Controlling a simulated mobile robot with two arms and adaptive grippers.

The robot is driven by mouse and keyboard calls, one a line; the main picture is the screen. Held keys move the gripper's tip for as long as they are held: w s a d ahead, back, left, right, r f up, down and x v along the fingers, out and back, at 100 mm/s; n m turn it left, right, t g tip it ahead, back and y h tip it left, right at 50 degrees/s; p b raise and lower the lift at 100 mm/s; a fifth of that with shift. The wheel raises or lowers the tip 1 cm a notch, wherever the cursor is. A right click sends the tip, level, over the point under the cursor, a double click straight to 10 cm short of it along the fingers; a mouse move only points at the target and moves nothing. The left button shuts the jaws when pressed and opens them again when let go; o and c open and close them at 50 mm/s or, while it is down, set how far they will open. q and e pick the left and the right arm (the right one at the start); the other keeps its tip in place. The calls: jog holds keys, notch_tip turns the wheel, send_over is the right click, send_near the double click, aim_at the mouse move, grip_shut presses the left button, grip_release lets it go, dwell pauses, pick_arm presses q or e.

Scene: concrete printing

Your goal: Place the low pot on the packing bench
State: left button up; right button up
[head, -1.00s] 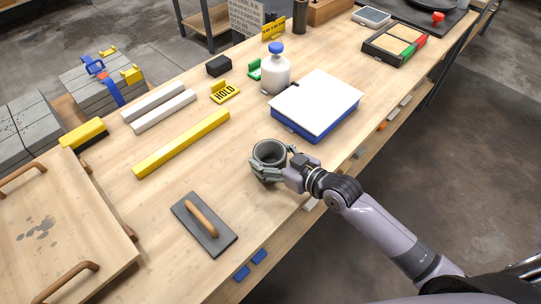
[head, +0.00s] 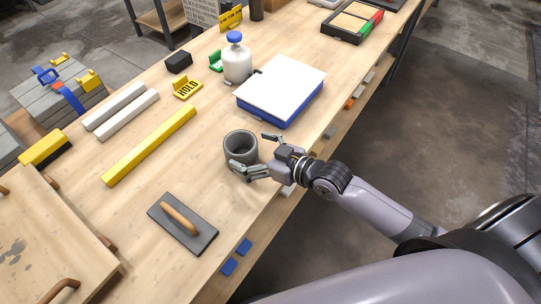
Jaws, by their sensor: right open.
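The low pot (head: 240,146) is a grey round cup with an open top. It stands upright on the wooden bench (head: 160,173), near the front edge. My right gripper (head: 257,154) is open at the pot's right side, with its fingers spread. One finger lies low in front of the pot and the other is apart from it at the upper right. I cannot tell whether the lower finger touches the pot. My left gripper is not in view.
A trowel-like float (head: 182,223) lies in front of the pot. A blue box with a white top (head: 281,91) stands behind it. A yellow bar (head: 150,146), a HOLD sign (head: 187,88) and a white bottle (head: 237,62) are farther off. A wooden tray (head: 48,243) is at the left.

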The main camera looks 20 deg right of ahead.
jog(key=v, duration=0.8)
jog(key=s+f+g+h, duration=0.1)
jog(key=f, duration=0.1)
jog(key=s+f+m+g+h, duration=0.1)
jog(key=s+f, duration=0.1)
jog(key=s+f+g+h, duration=0.1)
jog(key=s+f, duration=0.1)
jog(key=shift+s+f+m+h, duration=0.25)
jog(key=shift+m+h, duration=0.05)
jog(key=shift+h, duration=0.1)
jog(key=s+d+f+m+g+h, duration=0.2)
jog(key=s+g, duration=0.1)
jog(key=s, duration=0.3)
jog(key=s+d+f+m+g+h, duration=0.1)
jog(key=s+d+f+g+h, duration=0.15)
jog(key=s, duration=0.25)
notch_tip(320, 180, down, 23)
jog(key=g, duration=0.1)
jog(key=s+d+f+g, duration=0.1)
jog(key=s+d+f, duration=0.1)
jog(key=s+f, duration=1.6)
jog(key=shift+f+g, duration=0.3)
jog(key=shift+g, duration=0.05)
